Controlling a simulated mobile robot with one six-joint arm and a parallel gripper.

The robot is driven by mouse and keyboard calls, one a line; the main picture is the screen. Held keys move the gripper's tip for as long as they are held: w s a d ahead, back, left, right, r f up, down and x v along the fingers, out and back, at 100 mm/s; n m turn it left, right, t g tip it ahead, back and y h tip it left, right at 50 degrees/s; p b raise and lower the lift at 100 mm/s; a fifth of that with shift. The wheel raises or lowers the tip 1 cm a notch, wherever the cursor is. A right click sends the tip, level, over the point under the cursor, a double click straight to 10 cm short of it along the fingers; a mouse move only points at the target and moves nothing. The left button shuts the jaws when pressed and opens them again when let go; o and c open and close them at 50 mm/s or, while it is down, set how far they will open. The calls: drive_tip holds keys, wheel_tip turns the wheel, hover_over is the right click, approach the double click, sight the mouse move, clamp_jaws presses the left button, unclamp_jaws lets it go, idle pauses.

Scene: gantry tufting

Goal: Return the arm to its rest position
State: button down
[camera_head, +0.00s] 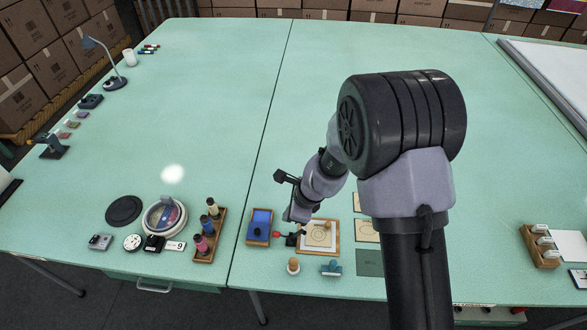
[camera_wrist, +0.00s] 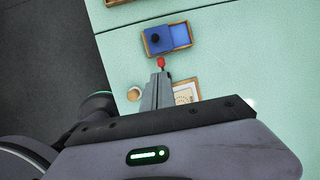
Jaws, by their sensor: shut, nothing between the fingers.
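My arm reaches down over the front of the pale green table (camera_head: 210,120) in the head view. My gripper (camera_wrist: 161,74) is shut and empty, its grey fingers together in the wrist view. In the head view its end is partly hidden by the arm's own links. A small red-tipped thing (camera_wrist: 161,62) shows right at the fingertips; it also shows in the head view (camera_head: 277,235). I cannot tell whether the fingers touch it. The blue tray (camera_head: 260,225) lies just left of the fingertips, and a wooden-framed board (camera_head: 318,249) lies to their right.
A rack of thread spools (camera_head: 209,236) and a round dish (camera_head: 164,216) stand left of the blue tray. A round knob (camera_head: 293,265) and a teal stamp (camera_head: 331,268) stand near the front edge. A wooden holder (camera_head: 541,246) is at right.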

drive_tip(key=s+d+r+n+t+b, duration=0.1)
drive_tip(key=s+d+r+n+b, duration=0.1)
drive_tip(key=d+r+n+b, duration=0.3)
drive_tip(key=s+r+n+t+b, duration=0.1)
drive_tip(key=s+r+b, duration=0.15)
drive_tip(key=r, duration=0.35)
drive_tip(key=s+d+r+n+t+h+b, duration=0.1)
drive_tip(key=s+d+n+b, duration=0.3)
drive_tip(key=s, duration=0.4)
drive_tip(key=s+d+r+n+t+h+b, duration=0.1)
drive_tip(key=s+d+n+b, duration=0.3)
drive_tip(key=s+d, duration=0.3)
drive_tip(key=shift+s+r, duration=0.3)
drive_tip(key=shift+s, duration=0.9)
drive_tip(key=shift+d, duration=0.1)
